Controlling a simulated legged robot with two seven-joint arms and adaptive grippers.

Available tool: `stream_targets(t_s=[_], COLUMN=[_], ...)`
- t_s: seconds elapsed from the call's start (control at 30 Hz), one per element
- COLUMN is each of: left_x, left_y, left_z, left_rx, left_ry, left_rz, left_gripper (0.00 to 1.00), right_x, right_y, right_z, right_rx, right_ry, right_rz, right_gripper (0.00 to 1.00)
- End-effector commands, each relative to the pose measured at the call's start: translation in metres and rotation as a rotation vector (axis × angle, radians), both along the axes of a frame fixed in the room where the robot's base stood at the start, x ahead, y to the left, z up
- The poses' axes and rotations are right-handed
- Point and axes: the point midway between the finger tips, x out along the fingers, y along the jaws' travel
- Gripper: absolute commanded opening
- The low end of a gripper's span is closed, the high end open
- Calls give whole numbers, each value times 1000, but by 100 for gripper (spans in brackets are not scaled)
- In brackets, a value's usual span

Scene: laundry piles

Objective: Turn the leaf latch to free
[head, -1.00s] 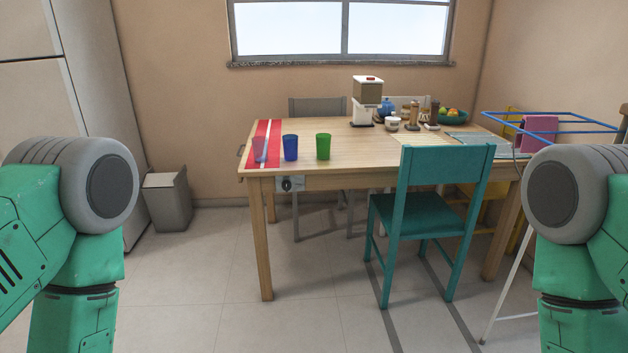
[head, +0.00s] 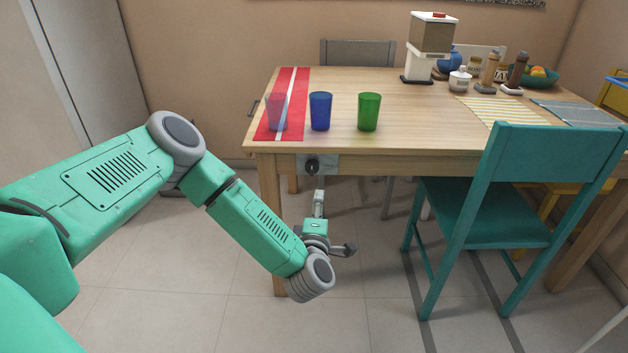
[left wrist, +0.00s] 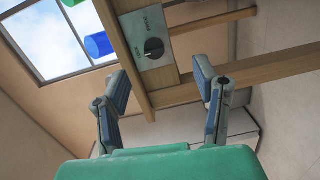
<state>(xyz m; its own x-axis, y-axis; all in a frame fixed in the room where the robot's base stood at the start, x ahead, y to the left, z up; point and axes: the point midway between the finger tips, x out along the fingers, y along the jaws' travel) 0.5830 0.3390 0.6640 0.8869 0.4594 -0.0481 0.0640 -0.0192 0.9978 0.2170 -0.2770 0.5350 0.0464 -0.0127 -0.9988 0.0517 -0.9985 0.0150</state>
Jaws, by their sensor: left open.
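The leaf latch is a dark round knob (head: 312,166) on a pale metal plate (head: 330,165), fixed to the table's front apron near its left corner. My right gripper is not in view.
The wooden table (head: 400,110) has a pink cup (head: 277,112), a blue cup (head: 320,110) and a green cup (head: 369,111) near its front edge above the latch. A teal chair (head: 540,180) stands to the right. The floor before the latch is clear.

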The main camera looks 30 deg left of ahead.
Motion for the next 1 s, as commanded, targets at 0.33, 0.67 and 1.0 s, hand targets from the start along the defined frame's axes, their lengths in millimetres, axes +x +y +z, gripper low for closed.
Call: stream_targets(t_s=[0.33, 0.67, 1.0], left_x=[36, 94, 121], left_y=[46, 82, 95], left_z=[5, 3, 6], left_rx=[-24, -25, -23], left_ry=[-69, -64, -62], left_rz=[80, 78, 73], left_gripper=[55, 55, 55], right_x=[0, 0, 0], right_y=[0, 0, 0], right_z=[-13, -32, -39], right_rx=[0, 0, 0], right_ry=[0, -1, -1], right_rz=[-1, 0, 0], right_gripper=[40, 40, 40])
